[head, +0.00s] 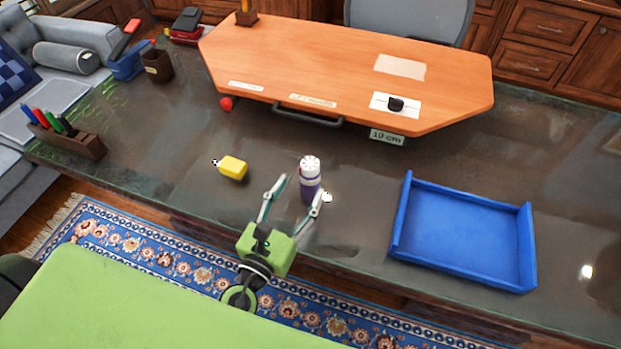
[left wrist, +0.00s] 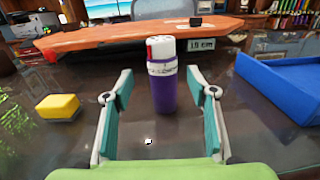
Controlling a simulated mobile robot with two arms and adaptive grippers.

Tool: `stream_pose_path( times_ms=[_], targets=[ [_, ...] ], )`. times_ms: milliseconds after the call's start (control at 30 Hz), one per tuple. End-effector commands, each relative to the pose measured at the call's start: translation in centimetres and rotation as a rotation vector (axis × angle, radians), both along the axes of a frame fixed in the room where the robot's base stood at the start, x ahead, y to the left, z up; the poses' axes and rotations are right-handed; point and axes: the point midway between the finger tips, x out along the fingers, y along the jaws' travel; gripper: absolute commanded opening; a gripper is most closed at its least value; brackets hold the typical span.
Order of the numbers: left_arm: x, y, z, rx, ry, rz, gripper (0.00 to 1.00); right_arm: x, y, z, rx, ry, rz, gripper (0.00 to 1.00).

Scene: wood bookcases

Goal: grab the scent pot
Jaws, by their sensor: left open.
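The scent pot seems to be the upright cylinder (head: 310,180) with a purple lower body and a white top with a red mark. It stands on the dark glossy table near its front edge, and shows in the left wrist view (left wrist: 163,82) ahead of the jaws. My left gripper (head: 295,188) is open, its two fingers pointing at the cylinder from the front. In the left wrist view the cylinder stands between the lines of the fingers, near their tips; I cannot tell whether they touch it. My right gripper is not in view.
A yellow block (head: 233,167) lies left of the cylinder. A blue tray (head: 465,268) is to the right. An orange wooden board (head: 330,55) stands behind, with a "10 cm" label (head: 387,138) at its edge. A pen holder (head: 70,140) is at far left. Bare table lies between cylinder and tray.

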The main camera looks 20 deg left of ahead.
Motion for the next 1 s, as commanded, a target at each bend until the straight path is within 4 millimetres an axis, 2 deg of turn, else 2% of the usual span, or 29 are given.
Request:
stream_pose_path(
  times_ms=[167,333,500,767,800,967,1000],
  targets=[
    [1.0,-0.2,0.2,-0.002,0.0,0.001,0.52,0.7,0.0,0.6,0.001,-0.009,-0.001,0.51],
    [3.5,-0.8,0.9,-0.003,-0.002,0.001,0.52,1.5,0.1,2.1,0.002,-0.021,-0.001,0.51],
    [5.3,-1.0,0.6,-0.002,0.0,0.0,0.52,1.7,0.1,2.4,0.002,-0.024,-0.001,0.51],
    [5.6,-1.0,0.4,-0.002,0.001,0.0,0.52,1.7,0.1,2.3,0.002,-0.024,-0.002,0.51],
    [5.6,-1.0,0.4,-0.002,0.001,0.0,0.5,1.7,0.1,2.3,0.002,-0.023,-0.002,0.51],
    [5.6,-1.0,0.4,-0.002,0.001,0.0,0.08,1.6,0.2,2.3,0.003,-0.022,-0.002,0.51],
    [5.6,-1.0,0.4,-0.002,0.001,0.0,0.05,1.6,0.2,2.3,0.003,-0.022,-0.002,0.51]
  ],
)
